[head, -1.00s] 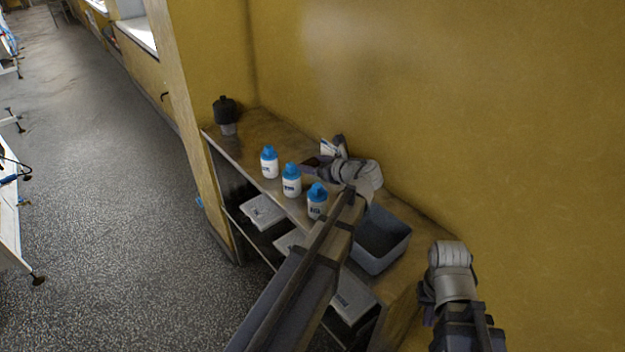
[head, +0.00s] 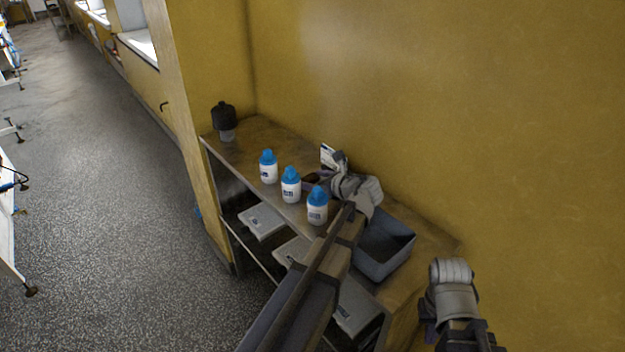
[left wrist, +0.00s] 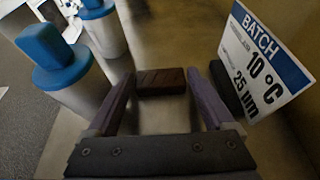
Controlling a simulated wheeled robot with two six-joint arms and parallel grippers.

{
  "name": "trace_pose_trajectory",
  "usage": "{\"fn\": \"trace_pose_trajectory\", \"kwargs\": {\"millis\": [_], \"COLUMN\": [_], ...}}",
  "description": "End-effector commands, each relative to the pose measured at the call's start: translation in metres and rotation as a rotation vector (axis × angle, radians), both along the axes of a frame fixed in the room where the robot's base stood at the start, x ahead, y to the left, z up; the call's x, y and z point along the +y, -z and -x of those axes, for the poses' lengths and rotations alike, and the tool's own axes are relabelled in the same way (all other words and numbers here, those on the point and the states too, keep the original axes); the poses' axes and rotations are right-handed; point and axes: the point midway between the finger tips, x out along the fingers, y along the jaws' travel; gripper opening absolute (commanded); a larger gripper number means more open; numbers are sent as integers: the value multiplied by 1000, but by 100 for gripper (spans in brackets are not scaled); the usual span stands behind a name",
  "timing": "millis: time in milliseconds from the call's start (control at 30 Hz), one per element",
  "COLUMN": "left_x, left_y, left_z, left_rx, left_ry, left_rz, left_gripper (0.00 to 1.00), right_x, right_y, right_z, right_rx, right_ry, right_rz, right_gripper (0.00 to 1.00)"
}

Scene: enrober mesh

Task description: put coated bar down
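The coated bar (left wrist: 161,82) is dark brown with ridges on top. In the left wrist view it spans the gap between my left gripper's (left wrist: 162,84) two fingertips, which flank its ends. I cannot tell whether its underside touches the shelf top. In the head view the bar (head: 311,178) is a small dark patch at my left gripper (head: 313,182), partly hidden by a bottle and the gripper. The right gripper is at the lower right of the head view, with its fingers hidden behind its own wrist.
Several white bottles with blue caps, one of them (head: 291,185), line the front of the wooden shelf top (head: 250,148). A white batch sign (left wrist: 262,62) stands close to the right finger. A grey bin (head: 384,244) sits to the right; a dark-topped container (head: 224,120) stands far left.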

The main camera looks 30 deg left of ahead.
Motion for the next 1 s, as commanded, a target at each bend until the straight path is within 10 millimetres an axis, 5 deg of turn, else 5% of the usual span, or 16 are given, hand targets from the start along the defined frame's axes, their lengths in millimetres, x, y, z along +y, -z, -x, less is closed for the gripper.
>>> {"fn": "trace_pose_trajectory", "kwargs": {"millis": [367, 1000], "left_x": [-3, -96], "left_y": [-7, -48], "left_z": [1, 40], "left_rx": [0, -1], "left_ry": [1, 2], "left_rz": [0, 0], "left_gripper": [89, 89], "right_x": [0, 0], "right_y": [-7, -48], "right_z": [0, 0], "right_rx": [0, 0], "right_ry": [0, 0], "right_rz": [0, 0], "right_gripper": [0, 0]}}
